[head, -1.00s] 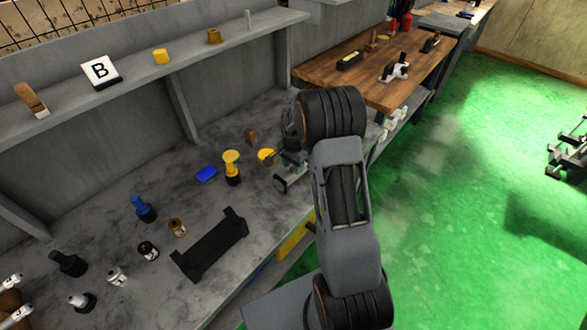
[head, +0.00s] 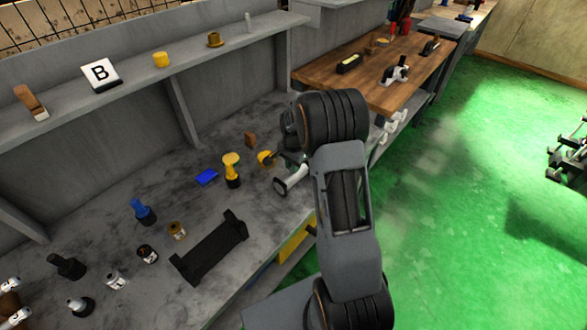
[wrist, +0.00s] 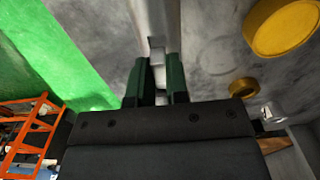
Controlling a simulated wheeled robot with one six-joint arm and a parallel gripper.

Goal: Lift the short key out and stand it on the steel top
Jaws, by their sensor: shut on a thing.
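A pale grey metal piece, which I take to be the short key (wrist: 155,25), is between the dark green fingers of my gripper (wrist: 158,75) in the wrist view. My gripper is shut on it. In the head view the short key (head: 294,178) shows as a pale shaft slanting down left from my gripper (head: 291,160) to a dark-rimmed round end. It is over the right part of the grey steel top (head: 105,225); I cannot tell whether its lower end touches. My arm hides part of the gripper.
A yellow-topped black piece (head: 232,168), a yellow round piece (head: 265,157), a brown block (head: 250,139) and a blue block (head: 206,177) stand near the gripper. A black cradle (head: 210,247) lies in front. A shelf (head: 130,90) runs behind. Bare top shows towards the back left.

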